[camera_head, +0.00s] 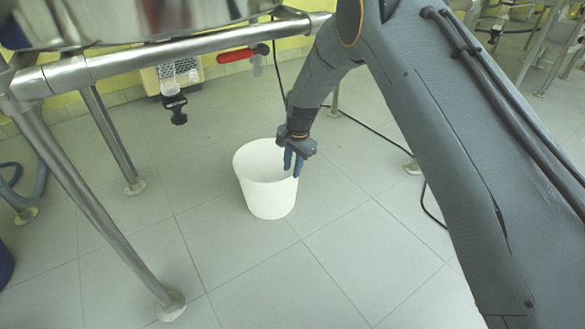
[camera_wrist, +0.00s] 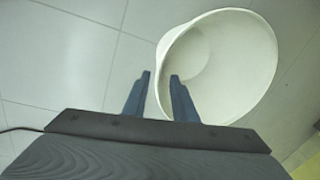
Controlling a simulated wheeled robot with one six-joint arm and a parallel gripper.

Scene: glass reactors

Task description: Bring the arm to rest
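My gripper (camera_head: 293,163) hangs down at the end of my grey arm, at the right rim of a white bucket in the head view. In the wrist view my gripper (camera_wrist: 160,85) shows two blue fingers standing apart with nothing between them but the bucket's edge and floor behind. The white bucket (camera_head: 268,196) stands upright on the tiled floor. It also shows in the wrist view (camera_wrist: 262,62), its open mouth facing the camera and looking empty. Whether a finger touches the rim, I cannot tell.
A metal frame (camera_head: 185,48) with legs on the floor carries a large steel vessel (camera_head: 130,18) at upper left. A valve with a red handle (camera_head: 240,54) hangs under its rail. A black cable (camera_head: 375,130) runs over the floor. Tiles (camera_head: 330,260) in front of the bucket are clear.

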